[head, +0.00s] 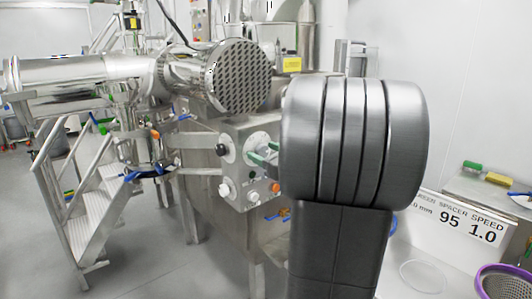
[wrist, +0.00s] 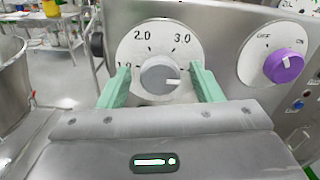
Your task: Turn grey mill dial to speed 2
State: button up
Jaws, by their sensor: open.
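The grey mill dial (wrist: 158,76) sits on a round white plate in the wrist view, with 1.0 at the left, 2.0 at the upper left and 3.0 at the upper right. Its white mark lies on the right side of the knob and points right, away from 2.0. The right of the scale is partly hidden by a finger. My gripper (wrist: 160,87) is open, its green fingers on either side of the dial; I cannot tell whether they touch it. In the head view the green fingertips show at the control panel (head: 236,178), and my arm covers the panel's right side.
A purple OFF/ON knob (wrist: 284,66) is close right of the dial. A sign (head: 462,224) reads 95 and 1.0. Metal stairs (head: 85,200) stand left.

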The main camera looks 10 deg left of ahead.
jog(key=shift+c, duration=0.3)
jog(key=c, duration=0.9)
